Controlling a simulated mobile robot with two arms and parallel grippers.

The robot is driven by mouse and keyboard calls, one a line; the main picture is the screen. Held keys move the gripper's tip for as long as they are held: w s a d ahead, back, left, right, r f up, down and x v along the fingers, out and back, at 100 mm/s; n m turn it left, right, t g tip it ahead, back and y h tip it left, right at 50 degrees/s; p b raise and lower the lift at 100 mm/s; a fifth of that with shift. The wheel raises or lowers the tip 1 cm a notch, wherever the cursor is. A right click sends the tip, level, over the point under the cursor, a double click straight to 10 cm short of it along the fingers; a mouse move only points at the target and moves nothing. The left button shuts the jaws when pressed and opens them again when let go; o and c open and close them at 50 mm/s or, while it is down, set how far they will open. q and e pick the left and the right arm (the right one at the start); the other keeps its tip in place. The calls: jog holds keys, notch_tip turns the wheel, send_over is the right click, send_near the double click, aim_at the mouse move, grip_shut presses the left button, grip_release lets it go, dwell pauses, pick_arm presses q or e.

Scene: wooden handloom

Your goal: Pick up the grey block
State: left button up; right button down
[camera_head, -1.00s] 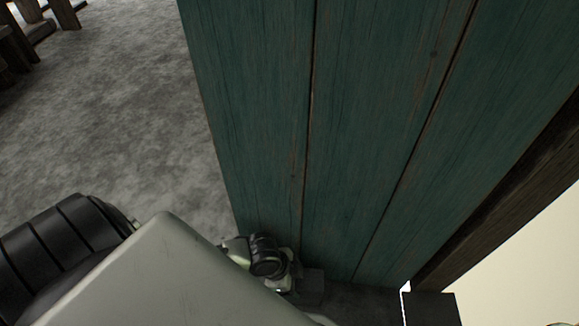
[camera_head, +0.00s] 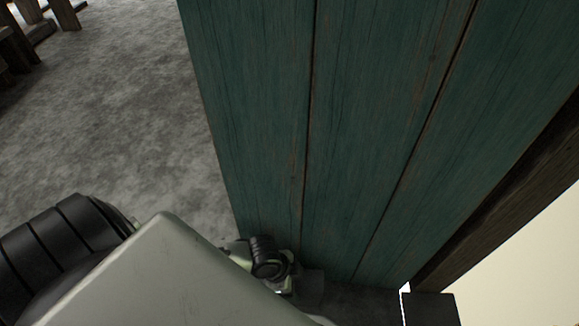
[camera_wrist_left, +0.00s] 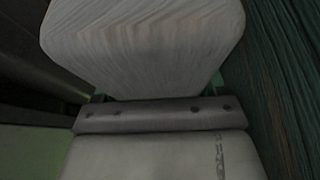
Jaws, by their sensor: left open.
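In the head view a small dark grey block-like shape (camera_head: 313,287) sits at the foot of the teal planks; it is dim, and I cannot tell for sure that it is the grey block. My left gripper (camera_head: 287,284) is just left of it, partly hidden behind my own pale arm link. The jaws are open, and I cannot tell whether they touch the shape. In the left wrist view a grey bar with dark dots (camera_wrist_left: 160,115) crosses between two pale surfaces; I cannot tell what it is. My right gripper is out of view.
Teal planks (camera_head: 340,130) stand close to my left gripper. A dark wooden beam (camera_head: 500,215) runs along their right side, with a dark block (camera_head: 432,309) at bottom right. Grey floor (camera_head: 120,120) is open at the left. Dark wooden legs (camera_head: 62,14) stand at top left.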

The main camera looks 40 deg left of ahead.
pick_arm(q)
jog(key=c, duration=1.3)
